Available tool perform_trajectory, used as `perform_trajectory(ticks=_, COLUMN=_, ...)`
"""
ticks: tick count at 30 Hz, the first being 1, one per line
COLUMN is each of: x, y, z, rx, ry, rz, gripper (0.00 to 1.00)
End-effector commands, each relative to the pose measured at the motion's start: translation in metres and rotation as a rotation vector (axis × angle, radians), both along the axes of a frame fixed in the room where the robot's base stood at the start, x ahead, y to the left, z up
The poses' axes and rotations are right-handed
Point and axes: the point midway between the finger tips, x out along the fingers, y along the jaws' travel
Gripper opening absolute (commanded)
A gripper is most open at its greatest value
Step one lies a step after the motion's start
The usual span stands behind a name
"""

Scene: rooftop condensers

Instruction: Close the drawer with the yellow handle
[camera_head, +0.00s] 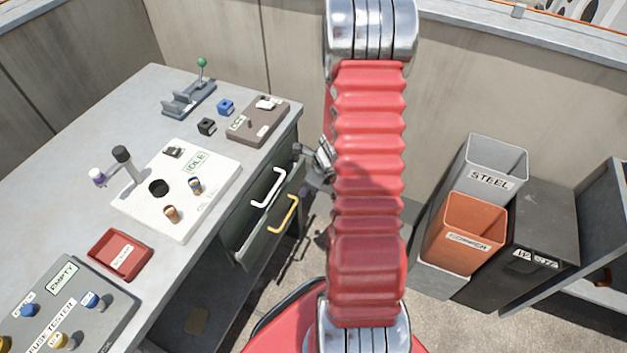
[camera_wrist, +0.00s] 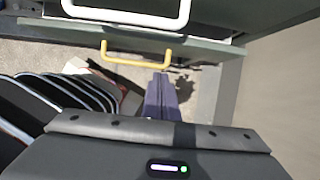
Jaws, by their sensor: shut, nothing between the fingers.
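The drawer with the yellow handle (camera_head: 272,232) is the lower one in the dark green unit under the bench, and stands partly out. Its yellow handle (camera_head: 284,214) also shows in the wrist view (camera_wrist: 135,61), below the top edge of the drawer front (camera_wrist: 205,48). The upper drawer has a white handle (camera_head: 268,187). In the head view my red arm mostly hides the gripper.
The bench top (camera_head: 125,115) carries a white panel (camera_head: 205,200), a red tray (camera_head: 118,255) and several small blocks. A grey STEEL bin (camera_head: 487,165), an orange bin (camera_head: 465,235) and a dark bin (camera_head: 535,225) stand at the right. Some floor shows between bench and bins.

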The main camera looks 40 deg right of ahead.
Motion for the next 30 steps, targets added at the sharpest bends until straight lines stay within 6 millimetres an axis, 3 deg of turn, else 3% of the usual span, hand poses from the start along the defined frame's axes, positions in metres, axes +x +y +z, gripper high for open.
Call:
perform_trajectory(ticks=15, x=-0.019, y=-0.007, z=0.055, rx=0.0, ry=-0.001, rz=0.005, gripper=0.0)
perform_trajectory(ticks=30, x=-0.022, y=-0.007, z=0.063, rx=0.0, ry=0.001, rz=0.008, gripper=0.03)
